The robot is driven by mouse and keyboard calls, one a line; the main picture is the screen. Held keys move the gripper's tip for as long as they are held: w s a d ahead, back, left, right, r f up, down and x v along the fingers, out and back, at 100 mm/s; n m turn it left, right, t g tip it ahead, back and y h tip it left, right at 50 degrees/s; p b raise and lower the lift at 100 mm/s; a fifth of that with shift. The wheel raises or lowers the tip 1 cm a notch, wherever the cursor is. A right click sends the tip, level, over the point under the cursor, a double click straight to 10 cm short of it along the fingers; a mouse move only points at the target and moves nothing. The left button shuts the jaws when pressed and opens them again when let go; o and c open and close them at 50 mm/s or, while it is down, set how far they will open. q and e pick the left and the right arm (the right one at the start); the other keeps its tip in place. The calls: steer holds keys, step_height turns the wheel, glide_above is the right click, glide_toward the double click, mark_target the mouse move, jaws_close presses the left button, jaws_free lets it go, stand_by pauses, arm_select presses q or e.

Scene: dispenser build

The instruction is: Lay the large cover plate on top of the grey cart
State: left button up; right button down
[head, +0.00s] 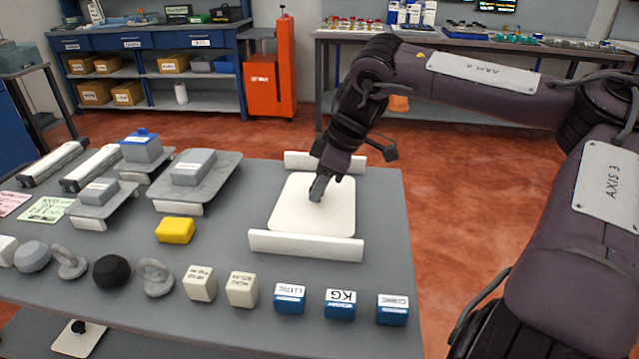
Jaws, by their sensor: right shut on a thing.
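The large cover plate (283,217) is a cream, rounded square. It lies flat, or nearly so, between two white bars at the right part of a grey top (215,262), which may be the grey cart. I cannot tell whether the plate touches the top. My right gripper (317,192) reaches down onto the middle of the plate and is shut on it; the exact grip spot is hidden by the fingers. My left gripper is out of view.
White bars stand in front (306,246) and behind (315,160) the plate. A yellow block (175,230), grey blocks on stands and a row of labelled cubes (340,303) fill the left and front. A smaller cream plate (72,346) lies lower down. An orange cabinet (268,85) stands behind.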

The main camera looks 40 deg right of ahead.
steer(key=c, duration=1.1)
jaws_free()
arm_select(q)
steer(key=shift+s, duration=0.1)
arm_select(e)
steer(key=shift+r, duration=0.45)
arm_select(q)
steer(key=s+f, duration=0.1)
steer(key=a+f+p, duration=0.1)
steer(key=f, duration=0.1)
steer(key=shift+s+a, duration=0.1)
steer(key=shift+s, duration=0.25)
arm_select(e)
steer(key=v, duration=1.1)
steer(key=shift+s, duration=0.2)
steer(key=shift+r, duration=0.1)
